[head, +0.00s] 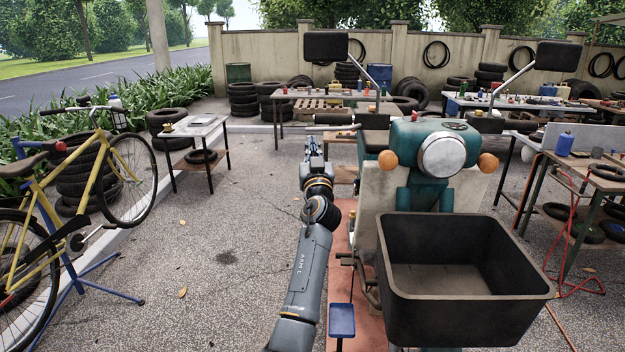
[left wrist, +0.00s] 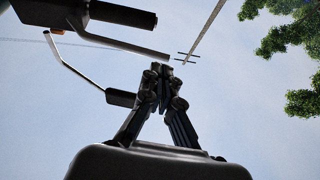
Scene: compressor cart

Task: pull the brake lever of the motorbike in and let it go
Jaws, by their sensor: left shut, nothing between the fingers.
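The motorbike (head: 422,150) is teal, with a round headlight and orange indicators, and faces me in the head view. One black handlebar grip (head: 333,119) sticks out to its left. In the left wrist view, the grip (left wrist: 122,14) is at the top left. A slim dark brake lever (left wrist: 125,44) runs below it, its free end close to my fingertips. My left gripper (head: 312,146) is just below the grip in the head view. In the left wrist view, my left gripper (left wrist: 161,72) is shut with nothing between its fingers. Whether it touches the lever is unclear. My right gripper is out of view.
A large black front basket (head: 386,285) is right of my left arm. Mirrors on stalks (head: 326,46) rise above the handlebar; one mirror (left wrist: 120,98) is left of the gripper in the wrist view. A yellow bicycle (head: 75,190) stands left. The paving between is clear.

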